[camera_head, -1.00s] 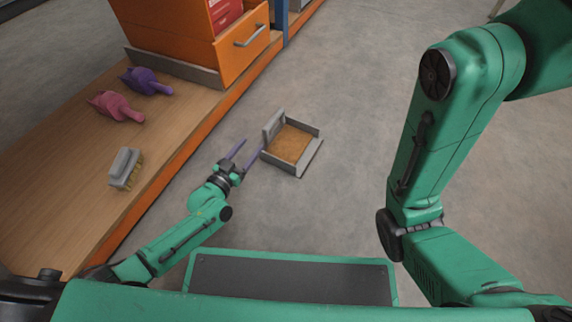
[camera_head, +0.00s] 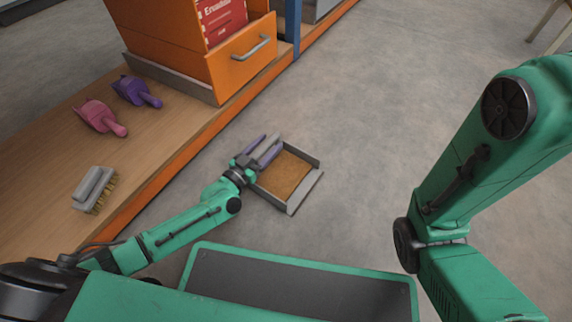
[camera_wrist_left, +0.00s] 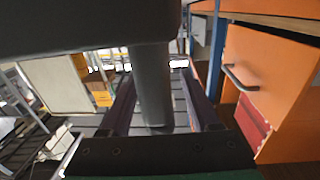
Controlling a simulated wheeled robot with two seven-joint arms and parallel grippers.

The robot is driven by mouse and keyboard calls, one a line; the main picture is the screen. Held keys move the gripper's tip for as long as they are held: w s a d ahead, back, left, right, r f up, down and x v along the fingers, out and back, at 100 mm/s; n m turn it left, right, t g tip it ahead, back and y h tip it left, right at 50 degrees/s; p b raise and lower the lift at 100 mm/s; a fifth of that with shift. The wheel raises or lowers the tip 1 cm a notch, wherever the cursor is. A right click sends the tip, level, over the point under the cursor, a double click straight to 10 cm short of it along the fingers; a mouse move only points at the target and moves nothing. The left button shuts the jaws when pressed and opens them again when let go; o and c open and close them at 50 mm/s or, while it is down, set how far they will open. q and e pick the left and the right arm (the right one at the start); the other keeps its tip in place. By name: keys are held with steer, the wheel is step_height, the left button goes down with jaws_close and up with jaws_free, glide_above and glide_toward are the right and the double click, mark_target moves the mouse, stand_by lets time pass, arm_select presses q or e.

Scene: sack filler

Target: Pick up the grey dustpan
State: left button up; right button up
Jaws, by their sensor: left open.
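The grey dustpan (camera_head: 305,193) lies on the floor in the head view, with brown material covering its pan. Its handle is on the left side, at my left gripper (camera_head: 264,150). The gripper's two purple fingers are apart, one on each side of the grey handle. In the left wrist view the dark handle (camera_wrist_left: 152,88) stands between the two open fingers, with a gap on both sides. My right arm shows at the right of the head view, but its gripper is out of sight.
A wooden shelf (camera_head: 45,200) with an orange edge runs along the left. On it are a pink scoop (camera_head: 98,116), a purple scoop (camera_head: 135,91) and a grey brush (camera_head: 93,188). An orange drawer (camera_head: 243,58) stands beyond. The floor right of the dustpan is clear.

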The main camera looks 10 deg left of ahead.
arm_select(q)
steer(key=shift+s, duration=0.1)
jaws_close()
steer(key=shift+a, duration=0.1)
stand_by(1.1)
